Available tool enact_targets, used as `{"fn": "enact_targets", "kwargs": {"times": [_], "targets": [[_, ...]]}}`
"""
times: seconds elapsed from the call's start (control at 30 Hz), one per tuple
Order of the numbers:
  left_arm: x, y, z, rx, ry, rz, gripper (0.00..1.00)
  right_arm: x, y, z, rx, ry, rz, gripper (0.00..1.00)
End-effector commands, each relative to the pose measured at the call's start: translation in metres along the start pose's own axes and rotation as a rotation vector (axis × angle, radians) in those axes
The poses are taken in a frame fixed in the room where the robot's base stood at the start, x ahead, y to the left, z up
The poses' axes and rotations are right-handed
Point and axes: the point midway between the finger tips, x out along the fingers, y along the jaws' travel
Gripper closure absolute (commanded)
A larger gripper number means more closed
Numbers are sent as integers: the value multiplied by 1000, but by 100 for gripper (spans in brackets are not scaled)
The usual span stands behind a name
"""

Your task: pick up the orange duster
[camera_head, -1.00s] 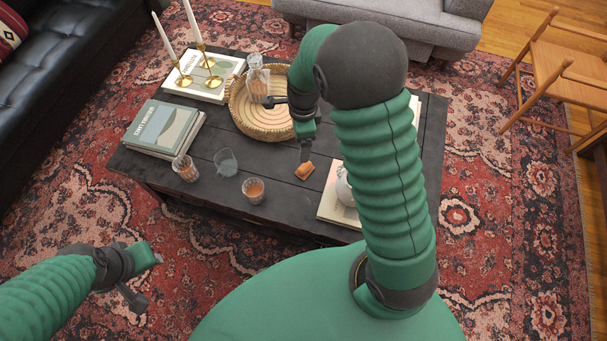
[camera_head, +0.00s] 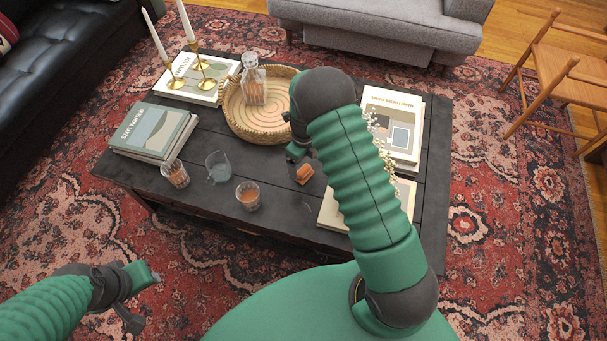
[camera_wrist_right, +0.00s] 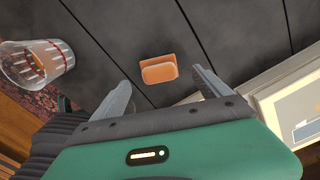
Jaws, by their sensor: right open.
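The orange duster (camera_head: 304,173) lies on the dark coffee table (camera_head: 120,172), just beside my right gripper (camera_head: 297,154). In the right wrist view the duster (camera_wrist_right: 159,72) sits on the dark planks, ahead of and between the two fingers. My right gripper (camera_wrist_right: 161,82) is open there and nothing is between its fingers. In the head view my right arm partly hides that gripper. My left gripper (camera_head: 145,295) is at the lower left, over the rug, with its fingers apart and empty.
Three glasses (camera_head: 248,195) stand left of the duster; one glass (camera_wrist_right: 36,62) shows in the wrist view. A woven tray (camera_head: 238,123) with a decanter (camera_head: 253,86) is behind. Books (camera_head: 405,165) lie close on the right, more books (camera_head: 155,130) at left. Brass candlesticks (camera_head: 205,68) stand far left.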

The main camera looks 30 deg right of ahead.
Motion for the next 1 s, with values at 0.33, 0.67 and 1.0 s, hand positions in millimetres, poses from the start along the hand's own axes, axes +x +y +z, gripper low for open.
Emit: {"fn": "enact_targets", "kwargs": {"times": [0.33,0.67,1.0], "targets": [[19,0,4,0,0,0,64,47,1,-1,1,0,0,13],[18,0,4,0,0,0,64,46,1,-1,0,1,0,39],[18,0,4,0,0,0,64,46,1,-1,0,1,0,83]]}}
